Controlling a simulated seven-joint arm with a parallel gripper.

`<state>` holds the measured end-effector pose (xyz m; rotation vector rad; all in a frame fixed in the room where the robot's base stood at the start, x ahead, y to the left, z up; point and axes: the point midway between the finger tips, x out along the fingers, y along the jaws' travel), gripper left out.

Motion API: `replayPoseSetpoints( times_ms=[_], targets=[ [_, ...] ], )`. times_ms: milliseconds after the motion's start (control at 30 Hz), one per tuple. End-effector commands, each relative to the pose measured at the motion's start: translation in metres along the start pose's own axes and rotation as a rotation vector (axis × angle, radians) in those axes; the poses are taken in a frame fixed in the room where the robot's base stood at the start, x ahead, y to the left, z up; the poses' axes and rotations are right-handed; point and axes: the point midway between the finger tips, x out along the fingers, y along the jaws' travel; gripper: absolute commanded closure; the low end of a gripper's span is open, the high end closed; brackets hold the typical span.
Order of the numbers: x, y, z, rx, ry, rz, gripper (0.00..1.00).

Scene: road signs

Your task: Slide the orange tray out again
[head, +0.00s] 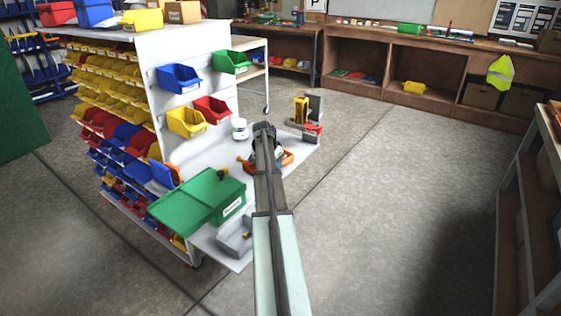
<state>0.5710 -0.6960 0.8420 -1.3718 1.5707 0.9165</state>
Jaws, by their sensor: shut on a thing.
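The orange tray (286,161) is low on the grey shelf of the white rack, in the middle of the head view. Only parts of it show on either side of my arm, and its contents are hidden. My gripper (266,152) is at the tray, seen from above and behind. It is shut on the tray, though my own arm hides the fingertips and the exact place of the grip.
A white jar (240,129) stands just left of my arm. A green box (202,199) and a grey block (234,236) are nearer. Yellow, grey and red items (306,118) stand right behind. The floor (390,190) to the right is clear.

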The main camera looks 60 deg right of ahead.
Motion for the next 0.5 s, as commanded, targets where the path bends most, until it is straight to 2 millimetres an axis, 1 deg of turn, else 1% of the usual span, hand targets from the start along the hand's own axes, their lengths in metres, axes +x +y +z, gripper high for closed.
replayPoseSetpoints(
  times_ms=[33, 500],
  targets=[
    [-0.003, 0.002, 0.006, 0.0, 0.0, 0.0, 1.0],
    [-0.019, 0.009, 0.046, 0.0, 0.0, 0.001, 1.0]
  ],
)
